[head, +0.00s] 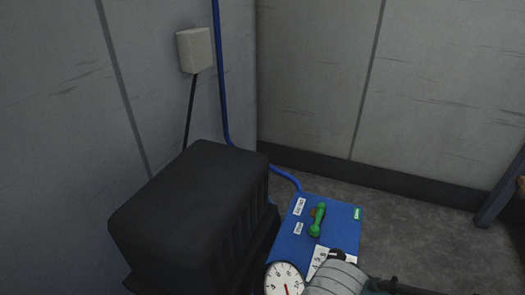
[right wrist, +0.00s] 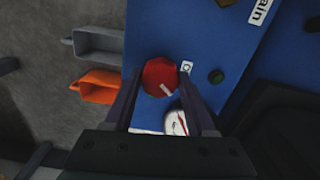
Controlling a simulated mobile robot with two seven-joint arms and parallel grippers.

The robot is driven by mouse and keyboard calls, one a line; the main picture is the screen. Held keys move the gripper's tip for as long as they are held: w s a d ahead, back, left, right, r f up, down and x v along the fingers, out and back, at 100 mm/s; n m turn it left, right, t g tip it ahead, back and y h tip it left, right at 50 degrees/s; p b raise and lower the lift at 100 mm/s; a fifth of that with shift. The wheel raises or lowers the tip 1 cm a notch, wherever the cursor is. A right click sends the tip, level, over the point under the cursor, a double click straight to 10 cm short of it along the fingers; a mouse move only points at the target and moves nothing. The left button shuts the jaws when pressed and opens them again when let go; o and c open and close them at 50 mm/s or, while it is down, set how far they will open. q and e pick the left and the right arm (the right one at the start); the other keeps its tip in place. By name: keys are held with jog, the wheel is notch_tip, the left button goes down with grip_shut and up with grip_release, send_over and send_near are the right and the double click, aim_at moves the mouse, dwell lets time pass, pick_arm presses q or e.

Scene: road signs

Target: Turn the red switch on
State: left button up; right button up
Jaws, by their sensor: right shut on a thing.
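The red switch (right wrist: 158,75) is a round red knob with a short white mark, on the blue panel (right wrist: 155,30). In the head view the blue panel (head: 288,247) is at the bottom centre; the red switch cannot be made out there. My left gripper is not in view.
The panel also carries a green handle (head: 318,221) and a white dial gauge (head: 284,280). A large black box (head: 185,200) stands close on the left. Grey (right wrist: 98,43) and orange (right wrist: 96,87) parts stick out at the panel's side. Open floor (head: 420,235) lies to the right.

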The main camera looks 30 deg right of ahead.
jog(key=m+p, duration=0.1)
jog(key=m, duration=0.3)
jog(key=shift+r+m+p, duration=0.1)
jog(key=shift+m+p, duration=0.2)
jog(key=shift+p, duration=0.05)
jog(key=m, duration=0.3)
jog(key=shift+m+p, duration=0.35)
jog(key=shift+m, duration=0.95)
jog(key=o, duration=1.4)
jog(key=shift+c, duration=0.2)
